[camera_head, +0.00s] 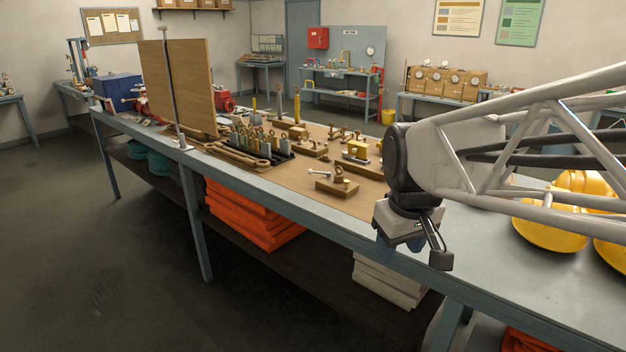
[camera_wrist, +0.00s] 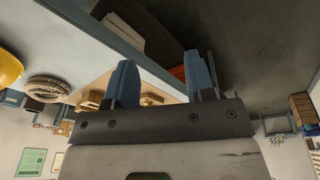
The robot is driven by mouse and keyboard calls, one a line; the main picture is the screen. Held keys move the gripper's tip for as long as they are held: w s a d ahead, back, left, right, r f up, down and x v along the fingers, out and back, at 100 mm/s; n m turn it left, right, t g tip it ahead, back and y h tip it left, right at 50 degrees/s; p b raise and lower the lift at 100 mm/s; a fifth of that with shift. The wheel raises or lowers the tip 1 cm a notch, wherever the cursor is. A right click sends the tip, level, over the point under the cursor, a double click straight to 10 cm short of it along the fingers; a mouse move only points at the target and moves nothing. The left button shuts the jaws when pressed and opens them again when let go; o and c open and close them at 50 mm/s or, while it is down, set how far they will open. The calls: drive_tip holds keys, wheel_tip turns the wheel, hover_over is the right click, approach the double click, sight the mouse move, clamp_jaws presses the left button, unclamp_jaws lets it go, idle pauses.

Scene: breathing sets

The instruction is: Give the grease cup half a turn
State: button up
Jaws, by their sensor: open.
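My gripper (camera_head: 401,248) hangs past the front edge of the bench, to the right of the wooden board. Its two blue fingers are apart with nothing between them, as the wrist view (camera_wrist: 160,65) also shows. A small wooden block (camera_head: 337,188) near the board's front edge carries a brass, cup-like fitting (camera_head: 339,172), with a pale pin or bolt (camera_head: 319,173) beside it. This fitting may be the grease cup; it is too small to be sure. More brass fittings on wooden blocks (camera_head: 312,148) stand farther back. My gripper is apart from all of them.
A row of padlock-like pieces (camera_head: 262,140) stands in a dark rack on the board. An upright wooden panel (camera_head: 190,88) and a metal post (camera_head: 174,95) rise at the left. Yellow helmets (camera_head: 548,232) lie at the right. Bare bench top (camera_head: 480,255) lies between.

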drive_tip(key=w+r+n, duration=0.2)
drive_tip(key=w, duration=0.5)
drive_tip(key=w+r+n, duration=0.2)
drive_tip(key=w, duration=0.6)
drive_tip(key=n+g, duration=0.2)
drive_tip(key=n, duration=1.2)
hover_over(346, 181)
wheel_tip(346, 181, down, 14)
drive_tip(key=shift+w+r, duration=0.1)
drive_tip(key=shift+r, duration=0.15)
drive_tip(key=shift+f, duration=3.9)
drive_tip(key=shift+c, duration=0.5)
